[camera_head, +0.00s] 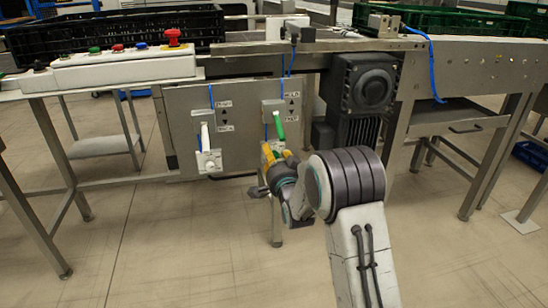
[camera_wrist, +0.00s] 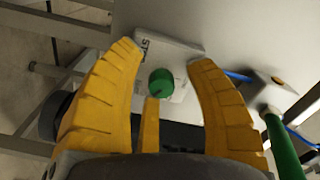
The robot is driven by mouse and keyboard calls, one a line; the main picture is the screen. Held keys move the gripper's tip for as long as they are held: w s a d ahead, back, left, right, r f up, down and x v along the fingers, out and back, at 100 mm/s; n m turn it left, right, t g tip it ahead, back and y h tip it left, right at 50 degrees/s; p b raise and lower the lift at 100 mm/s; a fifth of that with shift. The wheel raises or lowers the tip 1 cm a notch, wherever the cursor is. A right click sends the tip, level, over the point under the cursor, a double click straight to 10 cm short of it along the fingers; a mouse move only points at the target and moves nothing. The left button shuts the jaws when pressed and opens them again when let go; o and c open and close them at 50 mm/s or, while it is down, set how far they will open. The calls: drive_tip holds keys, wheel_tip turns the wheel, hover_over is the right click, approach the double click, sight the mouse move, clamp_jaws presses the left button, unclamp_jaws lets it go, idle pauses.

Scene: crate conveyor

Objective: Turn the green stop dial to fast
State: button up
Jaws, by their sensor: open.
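The green stop dial (camera_wrist: 161,82) is a round green knob on a pale plate (camera_wrist: 170,55) with partly visible lettering in the wrist view. Which mark it points to cannot be read. My gripper (camera_wrist: 165,58) has yellow fingers spread open, one on each side of the dial, with a visible gap to it; contact cannot be made out. In the head view my gripper (camera_head: 272,153) is at the lower right of the grey control panel (camera_head: 240,125) and hides the dial there.
A green lever handle (camera_wrist: 284,145) lies close to the right finger; it also shows in the head view (camera_head: 279,130) above my gripper. A white lever (camera_head: 205,136) and white dial (camera_head: 209,162) are at the panel's left. A dark motor (camera_head: 369,84) stands right of the panel.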

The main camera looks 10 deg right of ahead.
drive_tip(key=s, duration=1.2)
idle(0.3)
idle(0.5)
drive_tip(key=s+r+n+g+p, duration=0.3)
drive_tip(key=s+r+p, duration=0.2)
drive_tip(key=r+p, duration=0.55)
drive_tip(key=s+r+n+g+p, duration=0.2)
drive_tip(key=s+r+g+p, duration=0.2)
drive_tip(key=r+p, duration=0.65)
drive_tip(key=s+r+n+g+p, duration=0.3)
drive_tip(key=s+r+p, duration=0.6)
drive_tip(key=s, duration=0.3)
drive_tip(key=s+r+n+g+p, duration=0.3)
drive_tip(key=s+r+g+p, duration=0.1)
drive_tip(key=s+r+p, duration=0.6)
drive_tip(key=shift+s+d+n+g+p, duration=0.15)
drive_tip(key=shift+s+n+g+p, duration=0.15)
drive_tip(key=shift+s+p, duration=0.85)
